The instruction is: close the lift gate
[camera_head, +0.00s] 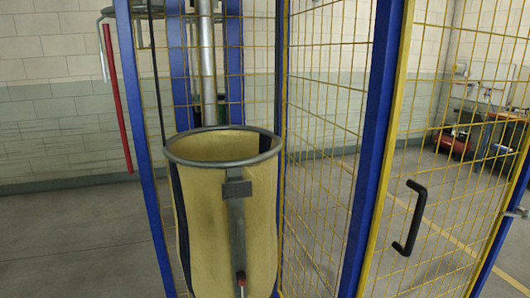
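The gate panel of yellow wire mesh (440,130) stands at the right of the head view. Its yellow edge runs right beside a blue post (372,150). A black D-shaped handle (409,218) is fixed on the panel near that edge. A slanted blue bar (500,235) bounds the mesh at the far right, with a small metal fitting (515,212) on it. I cannot tell from this view how far the gate stands open. Neither of my grippers is in view.
A yellow bag (222,225) with a grey metal ring rim (224,160) stands in front of blue posts and mesh. A red bar (116,95) hangs at the left. Shop equipment (480,135) stands beyond the mesh. The floor at left is clear.

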